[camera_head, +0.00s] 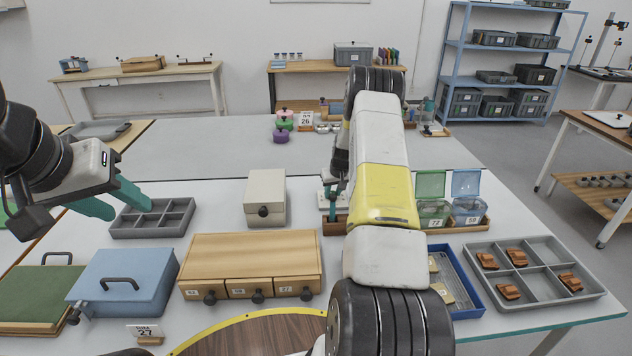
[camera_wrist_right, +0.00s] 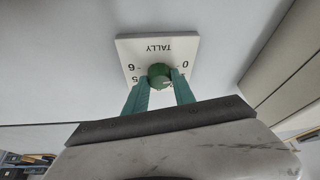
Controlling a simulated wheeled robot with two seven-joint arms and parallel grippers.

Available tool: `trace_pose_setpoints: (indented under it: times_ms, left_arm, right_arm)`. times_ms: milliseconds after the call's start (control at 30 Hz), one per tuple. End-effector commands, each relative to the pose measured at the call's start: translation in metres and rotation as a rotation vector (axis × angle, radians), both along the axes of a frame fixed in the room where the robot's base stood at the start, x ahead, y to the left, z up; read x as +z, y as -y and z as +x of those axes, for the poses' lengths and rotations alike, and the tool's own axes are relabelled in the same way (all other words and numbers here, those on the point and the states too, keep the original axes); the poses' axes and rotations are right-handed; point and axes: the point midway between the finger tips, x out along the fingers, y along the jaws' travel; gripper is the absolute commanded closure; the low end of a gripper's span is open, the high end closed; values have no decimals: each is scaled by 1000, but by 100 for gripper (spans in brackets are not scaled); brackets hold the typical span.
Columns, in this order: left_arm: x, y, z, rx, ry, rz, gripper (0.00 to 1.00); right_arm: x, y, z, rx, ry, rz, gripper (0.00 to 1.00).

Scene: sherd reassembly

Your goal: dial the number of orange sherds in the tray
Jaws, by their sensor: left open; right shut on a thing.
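A white plate marked TALLY (camera_wrist_right: 131,46) carries a round green dial knob (camera_wrist_right: 159,72). The figures 0, 6 and 5 show around the knob, upside down in the right wrist view; the other figures are hidden, and I cannot tell the setting. My right gripper (camera_wrist_right: 162,88) is shut on the knob, one finger at each side. In the head view, my right arm partly hides the plate. A grey compartment tray (camera_head: 590,291) at the right holds several orange-brown sherds (camera_head: 516,257), spread over separate compartments. My left gripper (camera_head: 117,202) is open and empty, beside an empty grey divided tray (camera_head: 152,232).
A wooden drawer box (camera_head: 250,252), a blue lidded box (camera_head: 122,282) and a cream box (camera_head: 265,190) stand on the table. A blue tray (camera_head: 470,312) and green and blue lidded bins (camera_head: 467,208) lie right of my right arm.

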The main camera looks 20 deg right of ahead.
Motion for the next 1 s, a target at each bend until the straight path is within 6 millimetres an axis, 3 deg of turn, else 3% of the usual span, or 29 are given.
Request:
trace_pose_setpoints:
  times_ms: [1000]
  left_arm:
    - [0,0,0,0,0,0,58]
  right_arm:
    - [0,-6,4,-949,2,-4,100]
